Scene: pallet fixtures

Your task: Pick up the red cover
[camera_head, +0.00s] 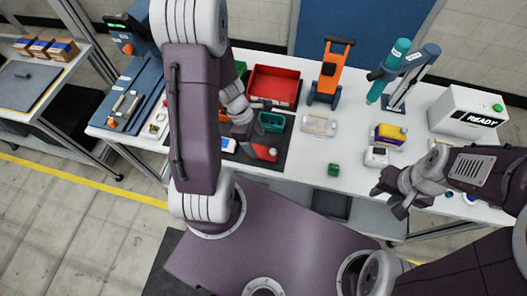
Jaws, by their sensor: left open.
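A small red cover (265,153) lies on the dark mat (285,157) on the white table, left of the middle. My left gripper (245,133) hangs over the mat, just above and left of the red cover. It is open, and my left arm hides part of the space around it. I cannot tell whether its fingers touch anything. My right gripper (384,203) is at the table's front edge on the right, well away from the red cover. Its fingers look apart and empty.
A red bin (273,85) and a teal tray (271,122) stand behind the cover. The table's front middle is mostly free.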

